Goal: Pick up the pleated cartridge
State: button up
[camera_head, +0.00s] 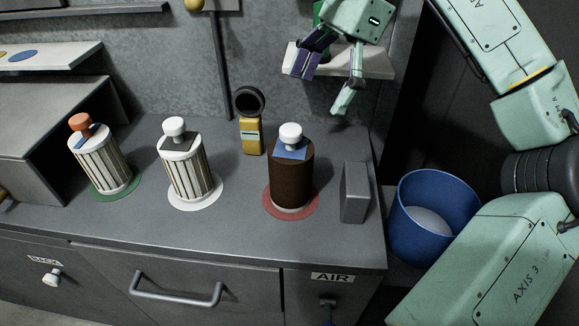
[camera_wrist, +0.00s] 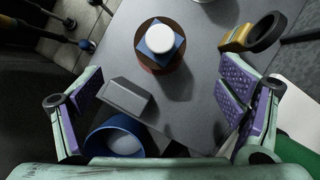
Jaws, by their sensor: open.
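Two white pleated cartridges stand on the grey counter. One (camera_head: 101,163) has an orange knob and sits on a green disc (camera_head: 124,189). The other (camera_head: 187,174) has a white knob and a dark top plate, on a white disc (camera_head: 211,194). A brown cartridge (camera_head: 291,178) with a white knob and blue top plate stands on a red disc (camera_head: 313,203); it also shows in the wrist view (camera_wrist: 165,61). My gripper (camera_head: 326,82) is open and empty, above and right of the brown cartridge. Both purple-padded fingers show in the wrist view (camera_wrist: 160,115), with nothing between them.
A yellow tool with a black ring (camera_head: 252,137) stands behind the cartridges. A grey block (camera_head: 355,192) stands near the counter's right edge. A blue bucket (camera_head: 407,228) is beyond that edge. A wall shelf (camera_head: 375,65) is behind my gripper.

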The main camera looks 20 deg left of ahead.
aim_at(94, 146)
jog(key=u, duration=1.65)
